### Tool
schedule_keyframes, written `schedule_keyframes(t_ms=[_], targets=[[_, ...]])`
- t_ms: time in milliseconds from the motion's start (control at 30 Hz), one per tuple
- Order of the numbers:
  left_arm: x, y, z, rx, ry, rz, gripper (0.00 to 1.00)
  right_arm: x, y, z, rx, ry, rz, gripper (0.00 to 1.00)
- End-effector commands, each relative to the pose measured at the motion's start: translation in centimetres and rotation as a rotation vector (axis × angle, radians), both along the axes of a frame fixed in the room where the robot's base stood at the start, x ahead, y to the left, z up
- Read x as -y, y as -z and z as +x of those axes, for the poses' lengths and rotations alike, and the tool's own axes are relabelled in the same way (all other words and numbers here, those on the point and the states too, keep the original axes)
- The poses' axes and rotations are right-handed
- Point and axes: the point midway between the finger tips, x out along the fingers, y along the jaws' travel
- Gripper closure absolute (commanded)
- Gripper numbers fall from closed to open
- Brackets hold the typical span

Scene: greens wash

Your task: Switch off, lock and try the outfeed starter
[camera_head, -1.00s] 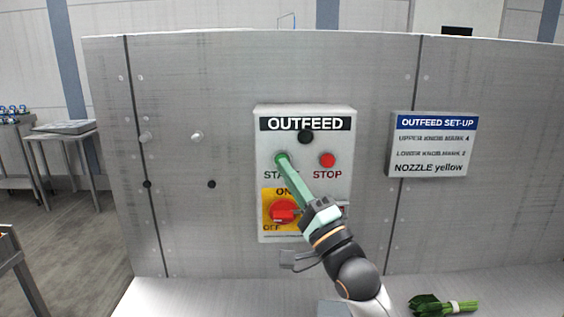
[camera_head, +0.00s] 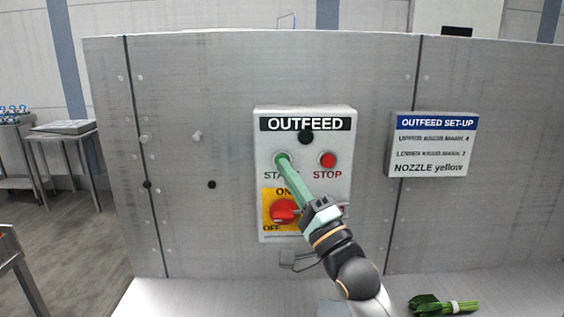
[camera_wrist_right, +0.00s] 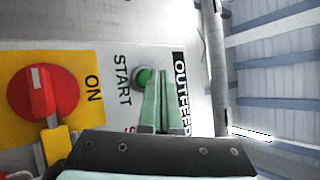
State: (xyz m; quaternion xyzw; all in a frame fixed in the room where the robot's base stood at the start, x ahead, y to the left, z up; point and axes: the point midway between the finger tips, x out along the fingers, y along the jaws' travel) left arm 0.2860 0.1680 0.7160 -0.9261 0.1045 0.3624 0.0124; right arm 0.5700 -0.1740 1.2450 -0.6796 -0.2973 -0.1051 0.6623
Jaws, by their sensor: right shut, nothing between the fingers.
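The grey outfeed starter box (camera_head: 342,125) is on the steel wall, with a green START button (camera_wrist_right: 141,77), a red STOP button (camera_head: 328,160) and a red rotary switch (camera_head: 284,211) on a yellow ON/OFF plate (camera_head: 269,196). The switch handle lies horizontal, its white mark to the left; it also shows in the wrist view (camera_wrist_right: 38,92). My right gripper (camera_head: 284,163) is shut and empty, its green fingertips at the START button. I cannot tell whether they touch it. The gripper hides the box's lower right. A yellow piece (camera_wrist_right: 58,146) beside the switch is unclear. My left gripper is out of view.
An OUTFEED SET-UP sign (camera_head: 433,145) is on the wall to the right. Pegs (camera_head: 196,136) stick out on the left. Bundled greens (camera_head: 443,305) lie on the steel surface below.

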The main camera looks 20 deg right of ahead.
Motion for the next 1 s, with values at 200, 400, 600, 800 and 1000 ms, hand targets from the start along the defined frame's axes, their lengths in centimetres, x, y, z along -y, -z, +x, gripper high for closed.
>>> schedule_keyframes(t_ms=[200, 400, 600, 800, 1000], targets=[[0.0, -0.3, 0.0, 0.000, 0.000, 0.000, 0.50, 0.2, -0.1, 0.7, -0.001, 0.000, 0.000, 1.00], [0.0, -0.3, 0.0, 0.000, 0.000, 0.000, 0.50, 0.2, 0.0, 0.7, 0.000, 0.000, 0.000, 1.00], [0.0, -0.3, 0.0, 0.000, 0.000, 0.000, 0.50, 0.2, 0.0, 0.8, 0.000, 0.000, 0.000, 1.00], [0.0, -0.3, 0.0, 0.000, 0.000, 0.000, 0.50, 0.3, 0.0, 1.0, 0.000, 0.001, -0.001, 1.00], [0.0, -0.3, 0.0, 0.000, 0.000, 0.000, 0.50, 0.3, 0.0, 1.2, 0.000, 0.001, -0.001, 1.00]])
